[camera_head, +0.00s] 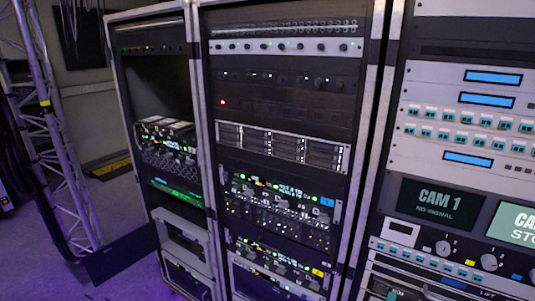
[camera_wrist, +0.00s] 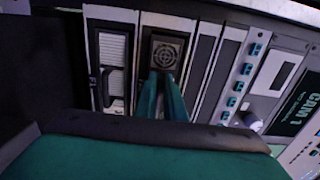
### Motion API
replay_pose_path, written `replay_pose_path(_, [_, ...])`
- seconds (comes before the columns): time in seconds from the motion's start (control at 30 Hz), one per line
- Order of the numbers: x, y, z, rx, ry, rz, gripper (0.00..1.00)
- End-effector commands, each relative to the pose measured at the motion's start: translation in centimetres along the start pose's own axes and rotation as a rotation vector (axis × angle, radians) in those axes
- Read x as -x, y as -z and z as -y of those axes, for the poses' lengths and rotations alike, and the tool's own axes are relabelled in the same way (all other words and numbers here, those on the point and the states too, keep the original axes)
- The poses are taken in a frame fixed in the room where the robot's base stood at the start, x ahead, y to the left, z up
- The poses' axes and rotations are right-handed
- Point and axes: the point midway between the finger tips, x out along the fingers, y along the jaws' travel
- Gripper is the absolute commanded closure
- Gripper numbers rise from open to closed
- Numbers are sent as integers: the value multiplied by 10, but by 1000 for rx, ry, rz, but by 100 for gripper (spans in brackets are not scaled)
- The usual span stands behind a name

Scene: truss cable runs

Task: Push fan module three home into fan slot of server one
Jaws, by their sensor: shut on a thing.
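A dark module with a round fan grille (camera_wrist: 166,54), which looks like the fan module, sits in an upright bay of a rack unit in the wrist view. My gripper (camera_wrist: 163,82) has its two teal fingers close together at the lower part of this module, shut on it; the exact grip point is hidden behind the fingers. The module appears to be within the bay, but its depth cannot be told. The surrounding light frame (camera_wrist: 136,60) seems to belong to the server.
Left of the fan module is a pale ribbed module with a black handle (camera_wrist: 107,88). To its right are grey blank panels (camera_wrist: 205,60), teal connectors (camera_wrist: 247,68) and a CAM 1 screen (camera_wrist: 302,100). The head view shows tall racks and a truss (camera_head: 45,110) at left.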

Motion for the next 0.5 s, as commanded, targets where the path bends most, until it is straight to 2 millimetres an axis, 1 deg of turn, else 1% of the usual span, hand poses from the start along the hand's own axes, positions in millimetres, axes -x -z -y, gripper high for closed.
replay_pose_path(0.37, [2, 0, 2, 0, 5, 0, 100])
replay_pose_path(0.5, [6, 0, 2, 0, 5, 1, 100])
